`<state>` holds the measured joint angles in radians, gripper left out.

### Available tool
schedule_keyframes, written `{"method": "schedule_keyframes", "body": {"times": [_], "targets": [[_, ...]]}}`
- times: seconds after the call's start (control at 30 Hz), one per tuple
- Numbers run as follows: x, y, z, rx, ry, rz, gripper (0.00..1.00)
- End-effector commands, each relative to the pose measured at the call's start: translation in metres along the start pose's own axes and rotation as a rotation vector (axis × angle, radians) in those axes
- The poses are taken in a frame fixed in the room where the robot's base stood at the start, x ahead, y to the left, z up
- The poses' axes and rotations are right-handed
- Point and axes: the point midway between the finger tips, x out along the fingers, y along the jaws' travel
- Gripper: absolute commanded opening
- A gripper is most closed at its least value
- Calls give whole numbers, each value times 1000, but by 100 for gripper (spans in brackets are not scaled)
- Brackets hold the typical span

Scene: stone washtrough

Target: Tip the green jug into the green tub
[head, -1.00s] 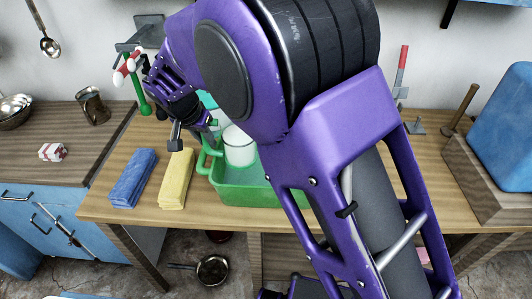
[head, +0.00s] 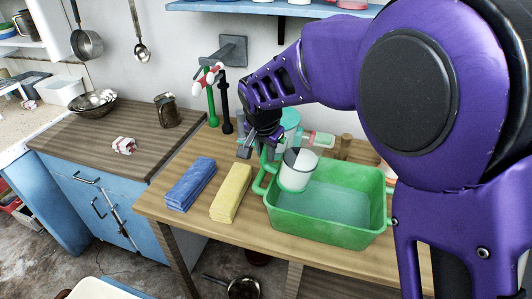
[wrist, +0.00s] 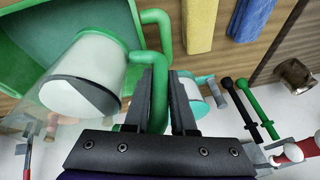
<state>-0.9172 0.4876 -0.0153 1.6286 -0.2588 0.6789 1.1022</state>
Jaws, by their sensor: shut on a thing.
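The green-handled jug (head: 298,172) has a clear body with white inside and a dark line near its rim. My gripper (head: 264,144) is shut on its green handle; in the wrist view the fingers (wrist: 158,92) close around the handle beside the jug (wrist: 100,72). The jug is over the left end of the green tub (head: 325,233) and looks slightly tilted. I cannot tell whether anything leaves its mouth. The tub has a pale blue-green inside and also shows in the wrist view (wrist: 35,62).
A yellow cloth (head: 231,193) and a blue cloth (head: 190,184) lie left of the tub. A teal container (head: 290,120) and a bottle (head: 318,139) stand behind it. A green post (head: 211,108) and a black post (head: 225,108) stand back left, near a wall bracket (head: 230,50).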

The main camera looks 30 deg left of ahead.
Motion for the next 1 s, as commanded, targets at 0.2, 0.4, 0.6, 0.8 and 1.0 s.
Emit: {"method": "schedule_keyframes", "body": {"times": [0.2, 0.4, 0.6, 0.8, 1.0], "targets": [[-9, 0, -5, 38, -14, -88, 0], [-16, -3, -7, 64, -29, -152, 0], [-18, -4, -7, 66, -30, -160, 0], [-18, -4, -7, 65, -30, -159, 0], [-18, -4, -7, 65, -30, -159, 0]]}}
